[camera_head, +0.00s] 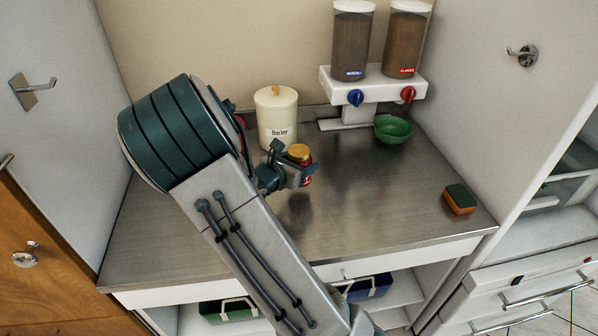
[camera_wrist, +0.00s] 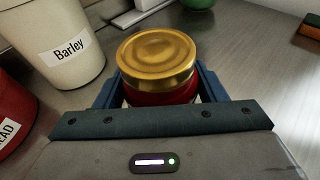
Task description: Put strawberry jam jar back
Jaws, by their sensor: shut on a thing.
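The strawberry jam jar, red with a gold lid (camera_head: 299,152), is held by my gripper (camera_head: 297,172) over the metal counter. In the wrist view the jar (camera_wrist: 158,62) sits between the blue fingers of my gripper (camera_wrist: 158,88), which are shut on its sides. The jar looks upright. Its label is hidden, and I cannot tell whether its base touches the counter.
A cream Barley canister (camera_head: 277,120) stands just behind the jar. A red canister (camera_wrist: 12,115) is at its left, mostly hidden by my arm. A cereal dispenser (camera_head: 372,88), green bowl (camera_head: 393,130) and sponge (camera_head: 459,200) are to the right. The counter's front right (camera_head: 390,215) is clear.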

